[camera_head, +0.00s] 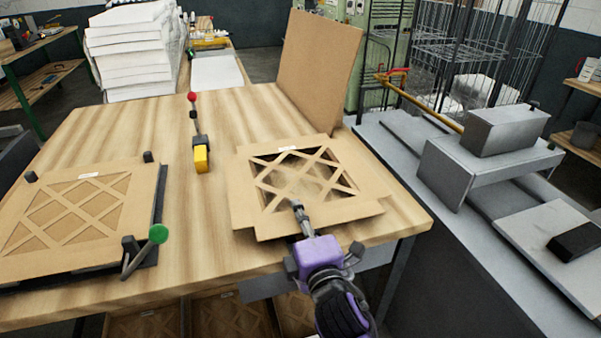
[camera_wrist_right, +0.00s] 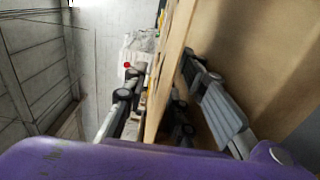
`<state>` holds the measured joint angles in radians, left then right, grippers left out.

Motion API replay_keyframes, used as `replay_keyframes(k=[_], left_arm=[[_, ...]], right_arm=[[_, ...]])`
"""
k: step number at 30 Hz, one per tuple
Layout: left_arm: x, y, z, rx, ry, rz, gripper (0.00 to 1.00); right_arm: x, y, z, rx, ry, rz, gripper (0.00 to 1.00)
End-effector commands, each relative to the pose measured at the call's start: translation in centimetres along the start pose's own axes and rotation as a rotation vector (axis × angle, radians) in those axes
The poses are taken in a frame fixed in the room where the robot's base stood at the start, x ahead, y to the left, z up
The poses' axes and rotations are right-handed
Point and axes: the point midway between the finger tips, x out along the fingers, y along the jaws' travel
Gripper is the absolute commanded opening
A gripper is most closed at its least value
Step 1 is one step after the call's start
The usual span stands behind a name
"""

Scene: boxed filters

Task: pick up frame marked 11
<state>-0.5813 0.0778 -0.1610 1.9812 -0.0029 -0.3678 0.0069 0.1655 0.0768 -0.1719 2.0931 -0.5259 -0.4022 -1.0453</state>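A cardboard frame (camera_head: 340,208) with a lattice over a dark-edged opening lies near the table's right front edge. A second cardboard lattice frame (camera_head: 137,215) lies on a dark fixture at the left. Each has a small white label, too small to read, so I cannot tell which is marked 11. My purple right gripper (camera_head: 298,212) is at the front edge of the right-hand frame, with one finger above it. In the right wrist view, the fingers (camera_wrist_right: 168,103) stand apart on either side of a cardboard panel (camera_wrist_right: 172,70). My left gripper is not in view.
A yellow tool (camera_head: 201,157) with a red knob stands mid-table. A green-knobbed lever (camera_head: 158,234) is by the left fixture. A tall cardboard sheet (camera_head: 321,67) stands at the back right. A grey bench (camera_head: 455,265) with metal boxes is at the right. More lattice frames lie below the table.

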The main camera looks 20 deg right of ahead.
Motion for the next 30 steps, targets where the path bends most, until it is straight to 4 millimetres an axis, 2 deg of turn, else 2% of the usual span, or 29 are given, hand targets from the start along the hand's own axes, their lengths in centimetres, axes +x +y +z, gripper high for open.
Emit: replay_keyframes(k=[3,9,15,30], left_arm=[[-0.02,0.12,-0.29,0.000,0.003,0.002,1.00],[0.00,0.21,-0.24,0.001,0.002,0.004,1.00],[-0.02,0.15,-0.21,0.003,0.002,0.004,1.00],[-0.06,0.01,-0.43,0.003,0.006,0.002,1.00]], right_arm=[[0.78,0.07,0.03,0.000,0.000,0.001,0.25],[0.80,-0.02,0.03,0.001,0.000,-0.001,0.25],[0.78,-0.02,0.03,0.000,0.000,-0.001,0.00],[0.80,0.51,0.04,0.000,0.000,0.001,0.00]])
